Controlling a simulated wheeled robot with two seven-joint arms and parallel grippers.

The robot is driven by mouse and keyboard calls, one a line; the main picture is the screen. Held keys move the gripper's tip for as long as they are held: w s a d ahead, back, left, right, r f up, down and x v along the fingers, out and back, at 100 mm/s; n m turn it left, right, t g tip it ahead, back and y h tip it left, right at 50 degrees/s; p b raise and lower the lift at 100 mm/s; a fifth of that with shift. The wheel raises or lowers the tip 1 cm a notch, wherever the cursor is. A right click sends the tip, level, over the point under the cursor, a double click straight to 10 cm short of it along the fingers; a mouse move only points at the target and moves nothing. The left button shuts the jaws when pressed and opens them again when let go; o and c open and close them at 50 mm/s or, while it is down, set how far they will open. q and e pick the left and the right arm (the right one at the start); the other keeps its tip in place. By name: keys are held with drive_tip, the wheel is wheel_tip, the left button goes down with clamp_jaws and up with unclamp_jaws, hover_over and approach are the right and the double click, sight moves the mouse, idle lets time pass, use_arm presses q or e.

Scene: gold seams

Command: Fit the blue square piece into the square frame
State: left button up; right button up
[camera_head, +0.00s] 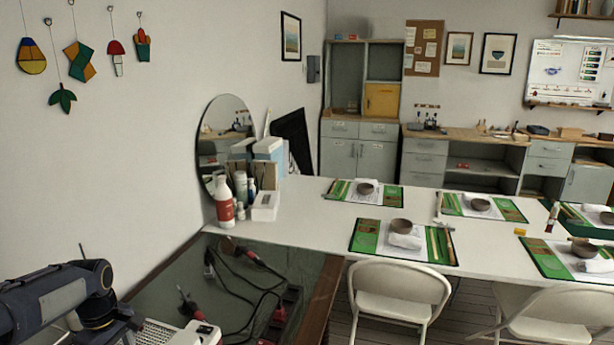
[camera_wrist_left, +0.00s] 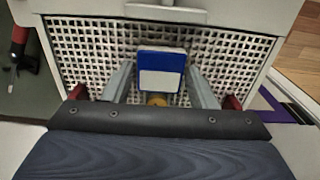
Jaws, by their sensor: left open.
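A blue square piece (camera_wrist_left: 162,57) with a pale white lower part shows in the middle of the left wrist view, over a white grid (camera_wrist_left: 90,45). My left gripper (camera_wrist_left: 162,84) is open, with one grey finger to each side of the piece. I cannot tell how deep the piece sits between the fingers. In the head view my left arm comes in at the lower left, and its fingertips and the piece are not visible. I cannot make out the square frame in either view. My right gripper is in neither view.
In the head view the grid (camera_head: 157,333) lies by a dark green bench with red-handled tools, cables and a wooden edge (camera_head: 322,300). A white table (camera_head: 300,215) beyond holds bottles, bowls and green mats. In the wrist view a purple strip (camera_wrist_left: 285,107) lies to the right.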

use_arm(q)
drive_tip(key=c, duration=0.4)
drive_tip(key=shift+c, duration=0.2)
drive_tip(key=shift+r, duration=0.1)
wheel_tip(320, 180, up, 11)
drive_tip(key=p, duration=0.9)
idle(1.4)
